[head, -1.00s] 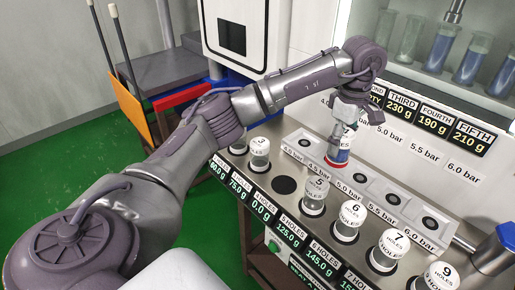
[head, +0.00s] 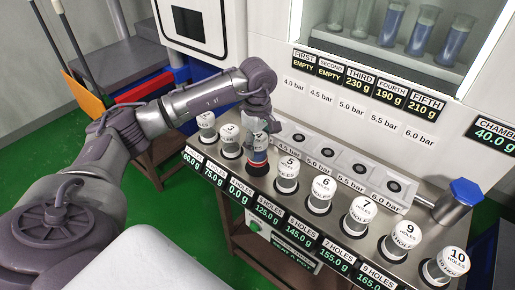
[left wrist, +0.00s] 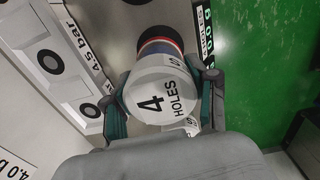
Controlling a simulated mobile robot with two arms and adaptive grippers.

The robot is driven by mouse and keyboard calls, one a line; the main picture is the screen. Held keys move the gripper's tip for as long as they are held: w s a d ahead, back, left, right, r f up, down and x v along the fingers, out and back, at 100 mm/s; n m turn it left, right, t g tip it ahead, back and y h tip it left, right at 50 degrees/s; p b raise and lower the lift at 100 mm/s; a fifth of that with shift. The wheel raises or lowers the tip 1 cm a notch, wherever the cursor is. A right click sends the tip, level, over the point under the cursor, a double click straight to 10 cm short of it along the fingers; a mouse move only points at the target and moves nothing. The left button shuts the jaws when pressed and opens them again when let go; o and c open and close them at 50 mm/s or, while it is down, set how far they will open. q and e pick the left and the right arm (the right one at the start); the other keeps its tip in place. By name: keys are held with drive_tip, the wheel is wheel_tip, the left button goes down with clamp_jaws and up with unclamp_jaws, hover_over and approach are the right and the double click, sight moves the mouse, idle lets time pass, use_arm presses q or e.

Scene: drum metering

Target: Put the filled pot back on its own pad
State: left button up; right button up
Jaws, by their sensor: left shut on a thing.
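My left gripper (head: 259,135) is shut on a white-lidded pot (left wrist: 163,92), whose lid reads "4 HOLES" in the left wrist view. The pot has red and blue bands and also shows in the head view (head: 258,157). It is over the dark round pad (head: 257,169) between the 3 and 5 pots, in the front row. That pad's edge shows beyond the pot in the left wrist view (left wrist: 160,14). The display below this spot (head: 240,190) reads 0.0 g. I cannot tell whether the pot touches the pad. My right gripper is not in view.
The 3 pot (head: 230,143) and 5 pot (head: 287,178) stand close on either side. More numbered pots continue to the right. Behind is a row of pressure stations (head: 350,165) with dark round centres. A blue-topped cylinder (head: 458,196) stands at the right.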

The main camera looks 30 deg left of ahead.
sight(257, 151)
use_arm(q)
wheel_tip(257, 151, down, 3)
drive_tip(key=shift+r+p, duration=0.1)
drive_tip(key=shift+p, duration=0.25)
drive_tip(key=shift+f, duration=0.25)
drive_tip(key=o, duration=1.5)
drive_tip(key=shift+r, duration=0.15)
